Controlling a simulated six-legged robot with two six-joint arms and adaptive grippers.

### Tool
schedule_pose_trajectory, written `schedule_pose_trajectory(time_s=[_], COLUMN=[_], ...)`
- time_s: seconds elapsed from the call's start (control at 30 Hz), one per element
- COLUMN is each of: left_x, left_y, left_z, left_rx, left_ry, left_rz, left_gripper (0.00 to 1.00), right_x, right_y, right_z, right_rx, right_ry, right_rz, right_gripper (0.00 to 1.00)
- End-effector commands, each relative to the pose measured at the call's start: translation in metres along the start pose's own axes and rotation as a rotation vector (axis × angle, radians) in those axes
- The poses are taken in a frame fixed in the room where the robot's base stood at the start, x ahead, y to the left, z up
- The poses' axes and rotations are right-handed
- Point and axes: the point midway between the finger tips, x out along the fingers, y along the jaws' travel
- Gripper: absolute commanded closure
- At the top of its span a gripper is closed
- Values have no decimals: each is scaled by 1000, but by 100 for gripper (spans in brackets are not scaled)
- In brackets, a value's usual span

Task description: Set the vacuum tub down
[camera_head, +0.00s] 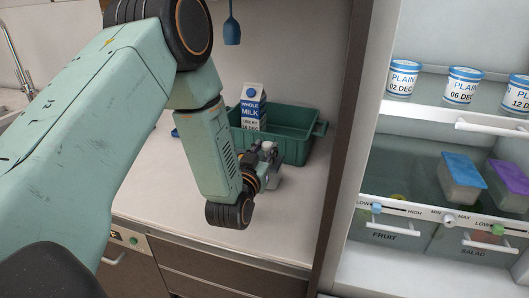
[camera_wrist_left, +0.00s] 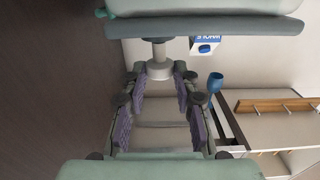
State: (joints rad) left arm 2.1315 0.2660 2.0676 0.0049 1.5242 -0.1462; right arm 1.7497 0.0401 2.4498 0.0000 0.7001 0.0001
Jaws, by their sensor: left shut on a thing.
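My left gripper (camera_head: 267,160) reaches down over the white counter, close to the near side of a green bin. In the left wrist view my left gripper (camera_wrist_left: 160,108) has its dark-padded fingers on either side of a pale grey thing, seemingly the vacuum tub (camera_wrist_left: 160,137), and is shut on it. The tub's outline is hard to make out, and in the head view the wrist and gripper mostly hide it. I cannot tell whether it touches the counter. My right gripper is not in view.
The green bin (camera_head: 296,148) stands on the counter (camera_head: 285,215) with a milk carton (camera_head: 252,108) at its left. Free counter lies in front. At right, an open fridge holds labelled cups (camera_head: 464,85), a blue-lidded tub (camera_head: 462,178) and a purple-lidded tub (camera_head: 512,185).

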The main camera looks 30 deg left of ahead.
Motion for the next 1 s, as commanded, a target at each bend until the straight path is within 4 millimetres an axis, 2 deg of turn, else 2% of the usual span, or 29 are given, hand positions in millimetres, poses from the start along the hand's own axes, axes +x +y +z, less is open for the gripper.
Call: schedule_pose_trajectory(time_s=[0.37,0.4,0.63,1.0], left_x=[2,2,2,-1], left_y=[0,0,0,0], left_z=[4,3,3,2], left_rx=[0,0,0,0], left_ry=[3,1,1,-1], left_rz=[0,0,0,0], left_gripper=[100,68,48,48], right_x=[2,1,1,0], right_y=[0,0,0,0], right_z=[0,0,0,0], right_rx=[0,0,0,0], right_ry=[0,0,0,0], right_rz=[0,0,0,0], right_gripper=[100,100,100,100])
